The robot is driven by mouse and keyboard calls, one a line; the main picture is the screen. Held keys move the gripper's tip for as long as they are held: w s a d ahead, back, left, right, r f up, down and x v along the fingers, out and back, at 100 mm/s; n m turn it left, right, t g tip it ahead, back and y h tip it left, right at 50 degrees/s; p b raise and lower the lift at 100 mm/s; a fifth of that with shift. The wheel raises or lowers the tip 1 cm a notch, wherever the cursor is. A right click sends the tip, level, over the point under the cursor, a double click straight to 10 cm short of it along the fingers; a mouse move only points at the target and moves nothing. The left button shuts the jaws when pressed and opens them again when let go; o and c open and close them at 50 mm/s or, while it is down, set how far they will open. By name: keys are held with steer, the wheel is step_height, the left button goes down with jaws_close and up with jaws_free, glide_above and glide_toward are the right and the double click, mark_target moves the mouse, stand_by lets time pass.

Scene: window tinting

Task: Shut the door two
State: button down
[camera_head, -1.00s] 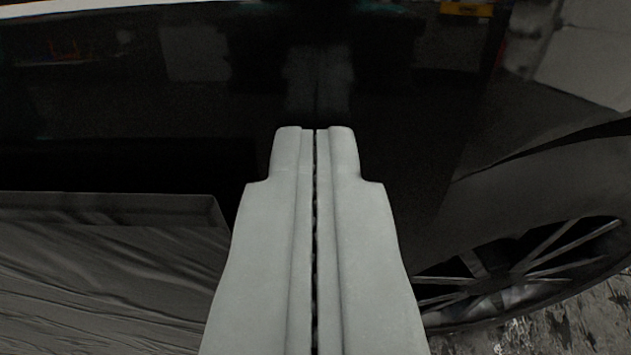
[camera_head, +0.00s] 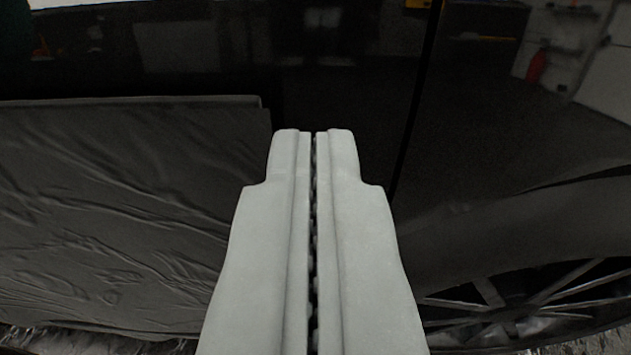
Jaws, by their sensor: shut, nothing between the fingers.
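The black glossy door (camera_head: 230,60) of a car fills the upper left and middle of the view. A narrow dark seam (camera_head: 413,120) runs down at its right, between it and the rear body panel (camera_head: 500,120). The door looks close to level with that panel, but I cannot tell whether it is fully shut. My gripper (camera_head: 314,132) is shut and empty, and points at the lower part of the door. I cannot tell whether its tips touch the door. The door's handle is not in view.
A car wheel (camera_head: 530,300) under a dark arch is at the lower right. A grey wrinkled surface (camera_head: 110,220) fills the lower left. The glossy paint mirrors the room, including a red shape. A strip of rough floor (camera_head: 80,343) shows at the bottom left.

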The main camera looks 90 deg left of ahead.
steer(key=d+r, duration=0.1)
steer(key=d, duration=0.9)
steer(key=s+d+r+m+t+h, duration=0.4)
steer(key=s+r+m+t+h, duration=0.1)
steer(key=s+r, duration=0.6)
steer(key=s+d+r+m+t+h, duration=0.5)
steer(key=s+r+m+t+h, duration=0.1)
steer(key=s+r, duration=0.5)
steer(key=s+d+r+m+t+h, duration=0.4)
steer(key=s+r, duration=0.7)
steer(key=s, duration=0.4)
steer(key=m+t+h, duration=0.1)
steer(key=m+t, duration=0.1)
steer(key=m, duration=0.1)
steer(key=shift+d, duration=0.3)
